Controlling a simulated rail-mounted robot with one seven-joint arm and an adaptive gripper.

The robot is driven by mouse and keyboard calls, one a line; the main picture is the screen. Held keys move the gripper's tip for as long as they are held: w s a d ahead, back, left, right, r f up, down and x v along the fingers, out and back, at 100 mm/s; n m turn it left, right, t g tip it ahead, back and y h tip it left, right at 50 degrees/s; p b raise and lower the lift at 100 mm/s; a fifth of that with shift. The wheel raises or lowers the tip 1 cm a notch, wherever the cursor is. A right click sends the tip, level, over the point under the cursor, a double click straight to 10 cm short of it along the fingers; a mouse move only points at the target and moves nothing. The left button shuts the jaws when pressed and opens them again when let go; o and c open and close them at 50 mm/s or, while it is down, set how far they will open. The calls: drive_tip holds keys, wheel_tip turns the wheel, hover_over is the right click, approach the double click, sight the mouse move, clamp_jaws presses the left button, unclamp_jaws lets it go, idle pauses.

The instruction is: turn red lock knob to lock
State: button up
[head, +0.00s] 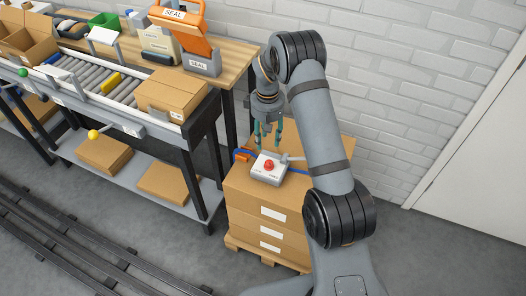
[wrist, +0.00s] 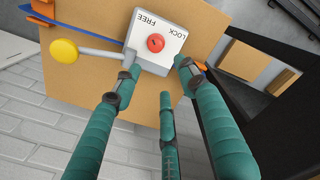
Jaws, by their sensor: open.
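The red lock knob (head: 269,164) sits on a light grey box (head: 262,177) on top of the carton stack. In the wrist view the knob (wrist: 156,43) is round, with a dark mark on it, and the box reads FREE on one side and LOCK on the other. A lever with a yellow ball end (wrist: 64,52) sticks out from the box. My gripper (head: 267,140) is above and just behind the box in the head view. In the wrist view its teal fingers (wrist: 160,88) are spread and empty, apart from the knob.
Stacked cartons (head: 265,213) stand on a pallet, with a blue strap and an orange piece (head: 242,155) near the box. A roller conveyor (head: 90,77) with a carton (head: 172,93) and an orange SEAL machine (head: 187,40) stand to the left. A white brick wall is behind.

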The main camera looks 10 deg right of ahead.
sight(269, 162)
drive_tip(key=f, duration=0.3)
drive_tip(key=s+f, duration=0.1)
drive_tip(key=f, duration=0.2)
drive_tip(key=s+f, duration=0.1)
drive_tip(key=f, duration=0.3)
drive_tip(key=shift+d+p, duration=0.25)
drive_tip(key=shift+p, duration=0.15)
drive_tip(key=shift+c, duration=0.8)
clamp_jaws()
